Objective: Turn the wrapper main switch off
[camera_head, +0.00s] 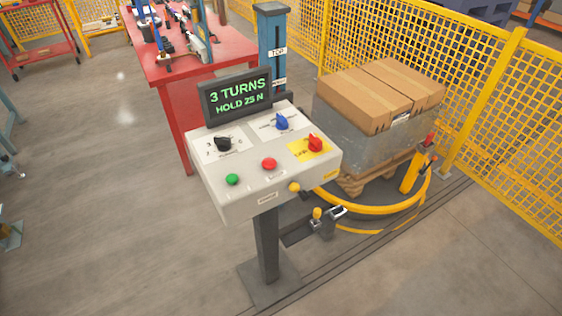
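The wrapper control panel (243,172) stands on a dark post in the middle of the head view. On its sloped face, a red rotary switch (315,143) sits on a yellow plate at the right; it looks like the main switch, but its small lettering cannot be read. A black knob (222,144) is at the left and a blue knob (282,121) at the upper right. A green button (232,179) and a red button (269,163) sit along the front. The display (237,96) reads "3 TURNS HOLD 25 N". Neither gripper is in view.
Behind the panel, cartons (381,92) stand on a wrapped load on a wooden pallet, inside a yellow ring (377,209). Yellow mesh fencing (480,100) runs along the right. A red workbench (172,97) stands behind left.

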